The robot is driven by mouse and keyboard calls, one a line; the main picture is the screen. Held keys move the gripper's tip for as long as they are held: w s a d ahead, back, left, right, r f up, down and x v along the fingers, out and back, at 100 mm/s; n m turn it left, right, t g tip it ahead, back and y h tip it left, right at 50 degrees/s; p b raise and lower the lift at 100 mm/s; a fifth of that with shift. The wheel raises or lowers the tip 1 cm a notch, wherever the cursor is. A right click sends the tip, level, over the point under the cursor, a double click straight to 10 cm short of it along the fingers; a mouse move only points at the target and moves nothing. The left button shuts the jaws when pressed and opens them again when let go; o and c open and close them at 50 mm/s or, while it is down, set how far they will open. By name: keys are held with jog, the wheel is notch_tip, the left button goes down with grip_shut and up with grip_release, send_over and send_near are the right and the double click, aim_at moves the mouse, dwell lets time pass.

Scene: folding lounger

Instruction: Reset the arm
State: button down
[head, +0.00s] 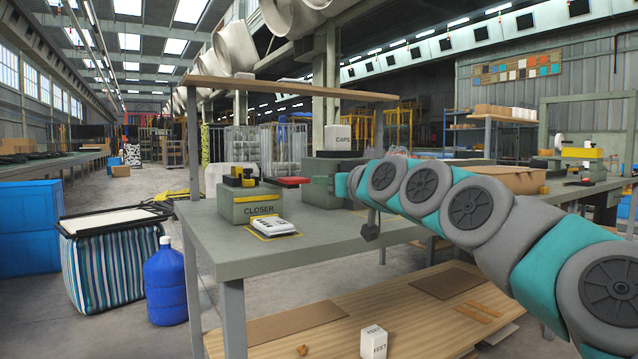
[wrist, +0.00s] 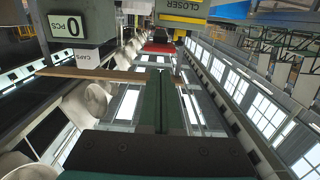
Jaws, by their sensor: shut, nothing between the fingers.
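My arm (head: 470,205), teal and grey, reaches in from the right of the head view, with its end above the right part of the grey workbench (head: 290,258). In the wrist view my gripper (wrist: 162,75) shows as two dark green fingers pressed together, with nothing between them. The wrist picture is turned over, with the CLOSER lettering upside down at the top. In the head view the arm's end overlaps the machine behind it, and the fingers are hard to make out there.
A white FEET block (head: 373,342) is on the lower wooden shelf (head: 420,310). A striped hamper (head: 112,262) and blue bottle (head: 165,285) stand at left. The left aisle is open.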

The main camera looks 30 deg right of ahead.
jog(key=s+a+f+n+g+y+p, duration=0.1)
jog(key=s+a+f+g+p, duration=0.25)
jog(key=a+f, duration=0.55)
jog(key=s+a+f+n+g+y+p, duration=0.2)
jog(key=s+a+f+g, duration=0.4)
jog(key=a, duration=0.5)
jog(key=s+f+m+g+h+p, duration=0.1)
jog(key=s+f+g, duration=0.2)
jog(key=s+f, duration=0.3)
jog(key=s+f+m+g+h+p, duration=0.1)
jog(key=s+f+g+p, duration=0.1)
jog(key=s+f, duration=0.5)
jog(key=s+f+m+g+h+p, duration=0.1)
jog(key=s+f+g, duration=0.4)
jog(key=s, duration=1)
jog(key=shift+s+a+f+h+p, duration=0.2)
jog(key=shift+f+h+p, duration=0.15)
jog(key=shift+f, duration=0.45)
